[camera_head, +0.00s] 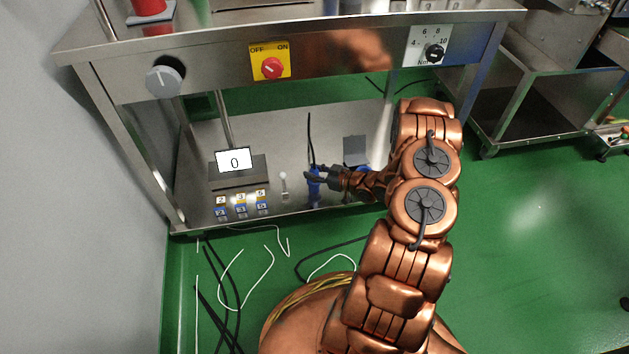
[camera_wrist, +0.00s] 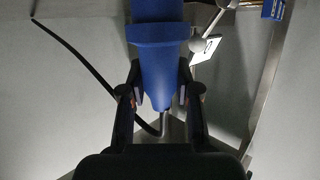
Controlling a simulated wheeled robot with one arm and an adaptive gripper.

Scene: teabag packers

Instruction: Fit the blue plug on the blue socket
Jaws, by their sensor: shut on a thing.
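The blue plug (camera_head: 314,184) is upright above the low steel shelf in the head view, with a black cable (camera_head: 310,130) rising behind it. My gripper (camera_head: 320,176) reaches in from the right and is shut on the plug. In the wrist view the plug (camera_wrist: 160,60) sits between the two black fingers of my gripper (camera_wrist: 162,95), and its cable curves away to the left. The blue socket (camera_head: 362,169), with a raised grey lid (camera_head: 355,149), is just right of the plug, partly hidden by my arm. Whether the plug touches the shelf is unclear.
A small lever switch (camera_head: 284,184) stands close by. The steel panel (camera_head: 340,50) overhangs the shelf. Loose cables lie on the green floor.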

